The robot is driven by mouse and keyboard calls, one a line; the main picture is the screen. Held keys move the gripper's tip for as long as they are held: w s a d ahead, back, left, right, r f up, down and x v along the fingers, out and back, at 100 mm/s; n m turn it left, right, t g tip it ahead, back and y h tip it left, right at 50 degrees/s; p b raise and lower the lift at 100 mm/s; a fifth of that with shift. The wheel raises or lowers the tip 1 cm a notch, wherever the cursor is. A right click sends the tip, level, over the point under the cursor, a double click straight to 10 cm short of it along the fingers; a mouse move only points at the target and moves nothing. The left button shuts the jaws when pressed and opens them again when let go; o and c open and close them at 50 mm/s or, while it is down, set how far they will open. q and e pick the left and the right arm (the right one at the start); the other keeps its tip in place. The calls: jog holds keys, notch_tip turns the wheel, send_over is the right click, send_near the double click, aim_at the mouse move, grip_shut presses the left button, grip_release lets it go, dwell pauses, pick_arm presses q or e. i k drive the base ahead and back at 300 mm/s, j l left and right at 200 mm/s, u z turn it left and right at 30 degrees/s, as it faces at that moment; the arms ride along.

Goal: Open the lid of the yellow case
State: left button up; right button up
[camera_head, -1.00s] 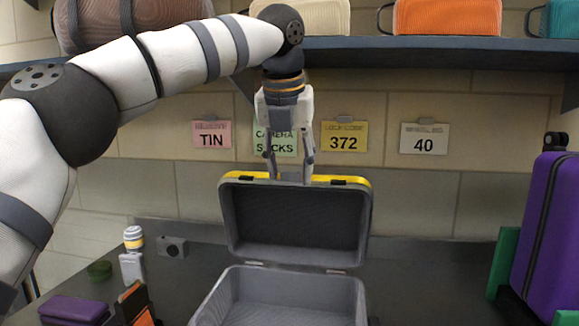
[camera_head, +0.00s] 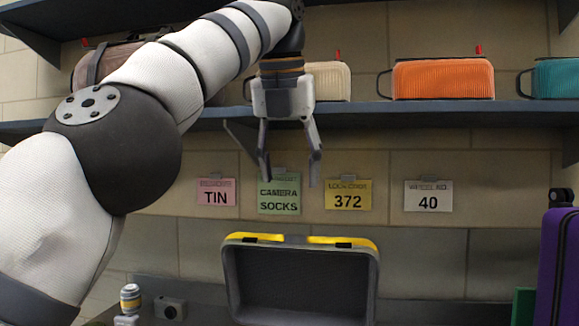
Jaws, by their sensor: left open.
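The lid of the yellow case (camera_head: 302,285) stands upright and open, its dark grey lining facing me and its yellow edge on top. The lower half of the case is out of view below the frame. My left gripper (camera_head: 289,175) is open and empty, pointing down in the air above the lid's top edge, apart from it. My right gripper is not in view.
A shelf (camera_head: 400,115) with a cream case (camera_head: 328,82), an orange case (camera_head: 443,79) and a teal case (camera_head: 556,78) runs behind my left arm. Paper labels hang on the wall. A purple suitcase (camera_head: 558,270) stands at the right. A small camera (camera_head: 170,308) sits at the lower left.

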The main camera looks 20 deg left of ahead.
aim_at(287, 280)
jog(key=k, duration=1.5)
